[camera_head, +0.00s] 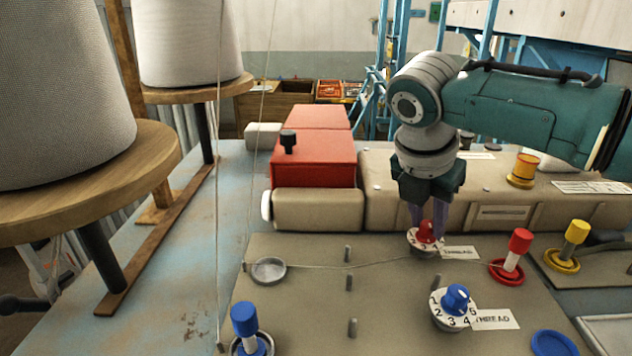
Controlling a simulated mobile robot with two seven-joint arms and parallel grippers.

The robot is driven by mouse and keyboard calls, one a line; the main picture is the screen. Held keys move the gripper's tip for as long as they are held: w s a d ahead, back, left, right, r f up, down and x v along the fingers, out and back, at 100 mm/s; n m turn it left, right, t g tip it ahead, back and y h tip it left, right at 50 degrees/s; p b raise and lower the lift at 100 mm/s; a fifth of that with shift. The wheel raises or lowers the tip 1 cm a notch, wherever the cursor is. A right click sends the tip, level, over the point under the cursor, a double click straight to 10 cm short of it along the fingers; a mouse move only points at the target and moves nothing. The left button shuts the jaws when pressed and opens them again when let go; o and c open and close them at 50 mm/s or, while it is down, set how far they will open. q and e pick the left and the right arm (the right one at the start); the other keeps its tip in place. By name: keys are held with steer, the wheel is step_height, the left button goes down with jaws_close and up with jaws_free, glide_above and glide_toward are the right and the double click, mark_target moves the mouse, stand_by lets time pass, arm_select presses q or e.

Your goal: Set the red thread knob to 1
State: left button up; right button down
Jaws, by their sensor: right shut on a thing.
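The red thread knob (426,231) sits on a round white dial with black numbers at the back of the sewing machine's plate. A white label (458,252) reading THREAD lies at its right. My right gripper (427,226) reaches down from above, and its two purple fingers are shut on the red knob, one on each side. The fingers hide part of the dial, so I cannot tell which number the knob points to. My left gripper is not in view.
A blue thread knob (456,298) on a numbered dial stands in front. Red (515,252) and yellow (572,243) posts stand at the right, a blue post (246,325) at front left. A thread runs across the plate. Large white cones (60,90) fill the left.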

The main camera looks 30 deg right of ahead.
steer(key=m+g+b, duration=0.1)
steer(key=m, duration=0.2)
steer(key=shift+w+f, duration=0.1)
steer(key=shift+w, duration=0.05)
steer(key=shift+f+m+g+b, duration=0.1)
steer(key=shift+m+g+b, duration=0.3)
steer(key=shift+m+b, duration=0.4)
steer(key=m+b, duration=0.2)
steer(key=m+g+b, duration=0.1)
steer(key=m+b, duration=0.1)
steer(key=b, duration=0.1)
steer(key=m+g+b, duration=0.1)
steer(key=b, duration=0.2)
steer(key=shift+w+f+m+y, duration=0.1)
steer(key=shift+w+m+y, duration=0.2)
steer(key=shift+m, duration=0.1)
steer(key=shift+d+r+m+g+b, duration=0.15)
steer(key=shift+m+b, duration=0.2)
steer(key=shift+b, duration=0.6)
steer(key=shift+a+r+m+g+b, duration=0.15)
steer(key=shift+m+b, duration=0.2)
steer(key=shift+b, duration=0.55)
steer(key=shift+d, duration=0.1)
steer(key=c, duration=0.6)
jaws_free()
steer(key=shift+c, duration=0.2)
